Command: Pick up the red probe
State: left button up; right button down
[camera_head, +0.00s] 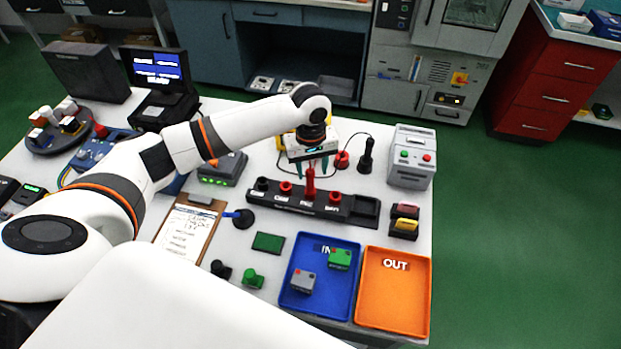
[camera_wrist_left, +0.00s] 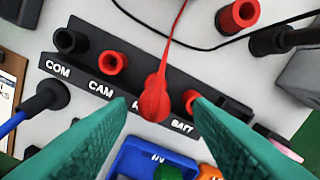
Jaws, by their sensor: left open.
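The red probe (camera_head: 310,184) stands upright in a black holder (camera_head: 292,205) with a row of sockets. In the left wrist view the red probe (camera_wrist_left: 154,98) has a thin red lead and sits in the holder (camera_wrist_left: 90,62) between the CAM and BATT sockets, its own label partly hidden. My left gripper (camera_head: 311,168) is above the holder, its teal fingers open and pointing down. In the left wrist view the fingers (camera_wrist_left: 160,112) lie on either side of the probe, with gaps visible and no grasp. My right gripper is not in view.
A black probe (camera_head: 366,158) and a red socket piece (camera_head: 341,160) stand behind the holder. A grey box (camera_head: 410,157) is to the right. A blue IN tray (camera_head: 318,290) and an orange OUT tray (camera_head: 393,295) lie in front. A clipboard (camera_head: 186,232) lies left.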

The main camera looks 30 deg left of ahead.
aim_at(310, 179)
pick_arm(q)
jog(key=f, duration=0.2)
jog(key=f+p, duration=0.1)
jog(key=shift+a+f, duration=0.25)
jog(key=shift+f, duration=0.65)
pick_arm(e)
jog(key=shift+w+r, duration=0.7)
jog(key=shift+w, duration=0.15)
pick_arm(q)
grip_shut()
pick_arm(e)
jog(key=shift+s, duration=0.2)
